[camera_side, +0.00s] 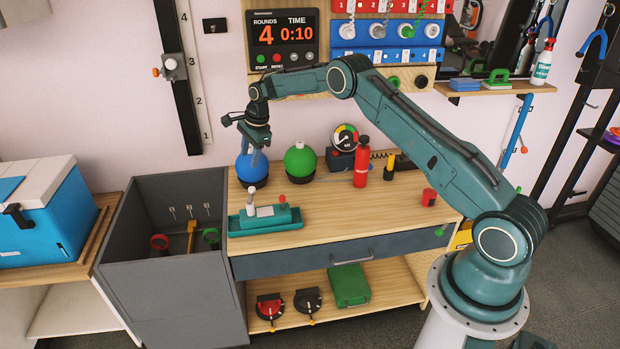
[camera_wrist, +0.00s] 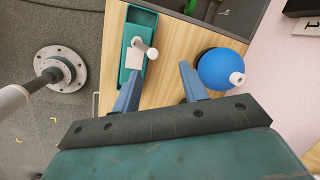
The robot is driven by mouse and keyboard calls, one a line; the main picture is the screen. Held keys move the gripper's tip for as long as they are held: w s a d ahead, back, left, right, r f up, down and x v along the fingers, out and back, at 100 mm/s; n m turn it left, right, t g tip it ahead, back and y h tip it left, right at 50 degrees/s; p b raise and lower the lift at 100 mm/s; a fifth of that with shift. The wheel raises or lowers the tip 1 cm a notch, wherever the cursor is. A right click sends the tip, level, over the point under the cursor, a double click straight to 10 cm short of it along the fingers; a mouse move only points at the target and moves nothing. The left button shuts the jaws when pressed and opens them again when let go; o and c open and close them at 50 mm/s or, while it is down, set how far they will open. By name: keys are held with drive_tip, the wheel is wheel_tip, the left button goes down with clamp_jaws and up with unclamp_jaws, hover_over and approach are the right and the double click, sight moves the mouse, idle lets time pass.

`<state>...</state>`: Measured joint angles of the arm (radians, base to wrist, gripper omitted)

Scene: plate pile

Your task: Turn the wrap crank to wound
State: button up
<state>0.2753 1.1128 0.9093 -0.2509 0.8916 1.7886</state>
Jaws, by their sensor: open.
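The wrap crank is not labelled; the likeliest thing is a teal winder (camera_side: 267,219) on the wooden worktop, with a pale upright handle and a red knob. The teal winder also shows in the wrist view (camera_wrist: 127,78), with a white block and a pale, round-ended crank arm (camera_wrist: 140,44). My gripper (camera_side: 259,158) points down above the worktop, behind the winder and in front of the blue ball. In the wrist view my gripper (camera_wrist: 160,82) has its two blue fingers spread apart with nothing between them.
A blue ball (camera_side: 244,172) sits close by my gripper, and a green ball (camera_side: 300,162) stands to its right. A red bottle (camera_side: 361,165) and a gauge (camera_side: 345,137) stand farther right. A grey open bin (camera_side: 180,189) adjoins the worktop's left side.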

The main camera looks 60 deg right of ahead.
sight(251, 188)
drive_tip(key=s+a+r+n+h, duration=0.1)
drive_tip(key=s+a+n+h, duration=0.1)
drive_tip(key=a+n+h, duration=0.3)
drive_tip(key=shift+a+n+g, duration=0.3)
drive_tip(key=shift+a+n, duration=0.1)
drive_tip(key=shift+n, duration=1.5)
drive_tip(key=shift+x, duration=6.85)
clamp_jaws()
